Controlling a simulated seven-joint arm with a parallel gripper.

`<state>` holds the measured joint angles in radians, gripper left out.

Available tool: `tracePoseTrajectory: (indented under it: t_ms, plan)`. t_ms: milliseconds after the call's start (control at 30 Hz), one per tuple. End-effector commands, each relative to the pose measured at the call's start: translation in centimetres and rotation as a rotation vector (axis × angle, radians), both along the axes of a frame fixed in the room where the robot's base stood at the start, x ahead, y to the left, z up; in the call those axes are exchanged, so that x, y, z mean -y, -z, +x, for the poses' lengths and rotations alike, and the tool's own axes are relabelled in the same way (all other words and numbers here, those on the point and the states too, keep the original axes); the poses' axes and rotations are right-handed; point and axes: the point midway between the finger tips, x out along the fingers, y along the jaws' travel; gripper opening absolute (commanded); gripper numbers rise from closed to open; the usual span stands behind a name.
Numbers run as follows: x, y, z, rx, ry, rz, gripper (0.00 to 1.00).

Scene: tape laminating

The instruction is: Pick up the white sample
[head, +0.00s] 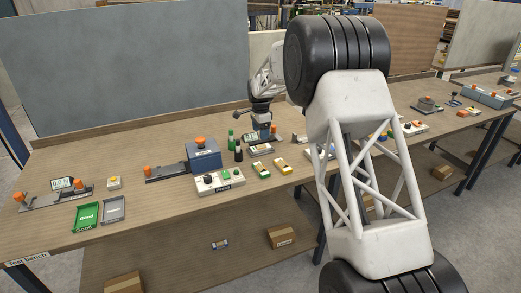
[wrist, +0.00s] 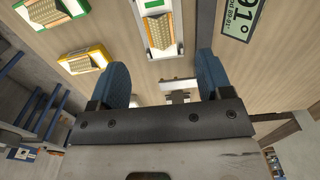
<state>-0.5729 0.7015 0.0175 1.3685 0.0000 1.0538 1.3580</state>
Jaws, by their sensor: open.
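The white sample (wrist: 163,30) shows in the wrist view as a white-framed holder with a ribbed tan piece in it. In the head view my gripper (head: 262,131) is low over the bench behind the coloured holders. I cannot tell its height above the sample. A green-framed sample (wrist: 53,12) and an orange-framed sample (wrist: 84,61) lie left of the white one in the wrist view.
A display (wrist: 243,16) is at the right in the wrist view. Dark and green bottles (head: 238,152) stand close by. Bare bench lies at the front.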

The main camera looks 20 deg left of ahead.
Motion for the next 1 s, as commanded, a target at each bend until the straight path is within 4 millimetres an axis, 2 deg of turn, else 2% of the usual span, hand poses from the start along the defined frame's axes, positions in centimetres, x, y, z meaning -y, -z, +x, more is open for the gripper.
tracePoseTrajectory:
  t_ms: [167, 500, 867, 1000]
  plan:
    - [0.0, 0.2, 0.0, -0.001, 0.000, -0.001, 0.72]
    - [0.0, 2.5, 0.0, 0.000, 0.000, 0.000, 0.72]
    - [0.0, 2.7, 0.0, 0.000, -0.001, 0.000, 0.72]
    - [0.0, 3.3, 0.0, -0.001, -0.001, -0.001, 0.72]
